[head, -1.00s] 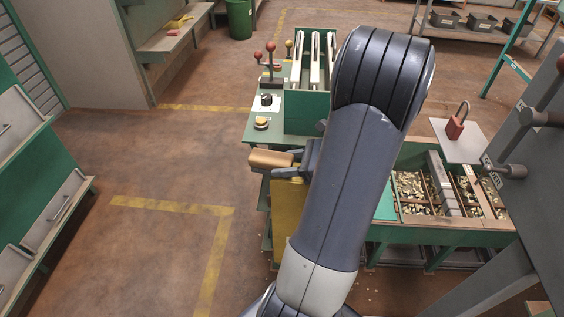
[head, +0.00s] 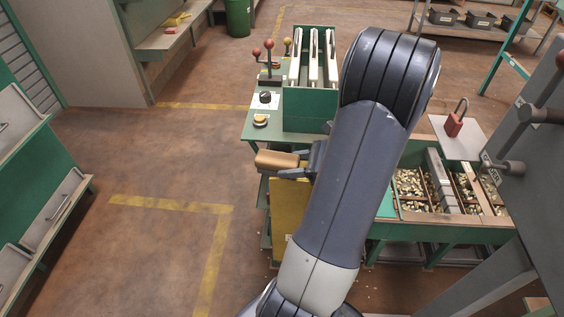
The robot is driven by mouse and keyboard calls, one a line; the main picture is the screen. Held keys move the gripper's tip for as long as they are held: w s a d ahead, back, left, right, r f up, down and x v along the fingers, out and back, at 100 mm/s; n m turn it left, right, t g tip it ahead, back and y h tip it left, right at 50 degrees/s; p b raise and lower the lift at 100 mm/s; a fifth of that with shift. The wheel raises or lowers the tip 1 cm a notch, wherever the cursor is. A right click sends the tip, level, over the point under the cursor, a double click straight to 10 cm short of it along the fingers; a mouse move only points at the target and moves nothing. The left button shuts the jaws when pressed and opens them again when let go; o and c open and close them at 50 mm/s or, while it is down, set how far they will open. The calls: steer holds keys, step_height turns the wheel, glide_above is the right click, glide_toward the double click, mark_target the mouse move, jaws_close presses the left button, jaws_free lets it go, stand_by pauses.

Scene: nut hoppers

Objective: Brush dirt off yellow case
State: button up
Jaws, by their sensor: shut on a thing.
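My gripper (head: 300,163) is at the left of my arm, near the middle of the head view. It is shut on a tan, block-shaped brush (head: 275,159), which sticks out to the left. Any bristles are hidden or too small to tell. A yellow surface (head: 290,207), which looks like the yellow case, shows just below the gripper and brush. My arm hides its right side. I cannot tell whether the brush touches it, and no dirt can be made out on it.
A green bench with red-knobbed levers (head: 269,52), a yellow button (head: 260,120) and a green slotted box (head: 310,110) stands behind the gripper. Hoppers of nuts (head: 412,190) and a red padlock (head: 453,125) are at right. The floor at left is clear.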

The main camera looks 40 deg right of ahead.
steer(key=shift+s+d+p, duration=0.65)
steer(key=shift+s+d, duration=1.35)
steer(key=shift+s, duration=0.3)
steer(key=shift+s+d+p, duration=0.65)
steer(key=shift+s+d, duration=0.4)
steer(key=shift+s, duration=0.1)
steer(key=shift+r+p, duration=0.15)
steer(key=shift+p, duration=0.15)
jaws_close()
